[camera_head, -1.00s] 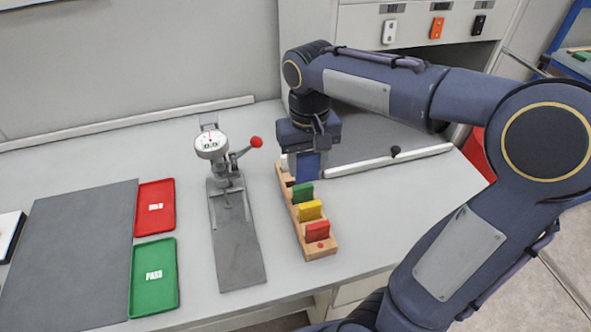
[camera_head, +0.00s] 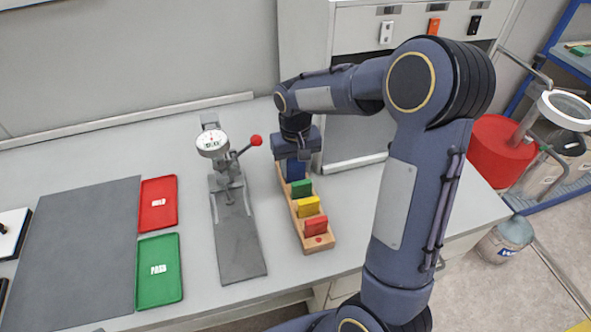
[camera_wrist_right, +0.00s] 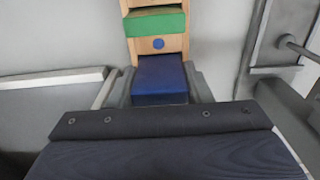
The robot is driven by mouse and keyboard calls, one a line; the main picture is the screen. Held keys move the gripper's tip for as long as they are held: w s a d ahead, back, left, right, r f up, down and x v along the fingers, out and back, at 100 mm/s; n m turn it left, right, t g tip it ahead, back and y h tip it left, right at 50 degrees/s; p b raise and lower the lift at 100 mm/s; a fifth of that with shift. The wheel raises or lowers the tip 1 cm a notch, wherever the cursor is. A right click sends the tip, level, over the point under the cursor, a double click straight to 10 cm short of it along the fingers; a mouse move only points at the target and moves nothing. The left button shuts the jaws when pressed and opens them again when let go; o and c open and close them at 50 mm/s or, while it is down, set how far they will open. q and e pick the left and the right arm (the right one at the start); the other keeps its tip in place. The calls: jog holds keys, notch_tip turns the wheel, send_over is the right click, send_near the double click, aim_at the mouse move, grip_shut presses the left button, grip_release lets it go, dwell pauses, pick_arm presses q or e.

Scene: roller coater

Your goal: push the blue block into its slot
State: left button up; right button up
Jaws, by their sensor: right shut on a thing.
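The blue block (camera_head: 295,169) is at the far end of the wooden rack (camera_head: 319,245), below my right gripper (camera_head: 296,158). In the right wrist view, the blue block (camera_wrist_right: 160,75) sits between the two grey fingers of my right gripper (camera_wrist_right: 160,88), which is shut on it. The block is in line with the rack, next to a blue dot (camera_wrist_right: 158,44) on the wood. The gripper hides its lower part, so I cannot tell how deep it sits. My left gripper is not in view.
Green (camera_head: 301,188), yellow (camera_head: 308,206) and red (camera_head: 316,226) blocks stand in the rack nearer the front. A dial gauge stand (camera_head: 236,238) is left of the rack. Red (camera_head: 159,203) and green (camera_head: 158,271) trays lie further left. A cabinet (camera_head: 350,45) stands behind.

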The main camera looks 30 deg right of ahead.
notch_tip(320, 180, down, 2)
jog(key=shift+f, duration=0.15)
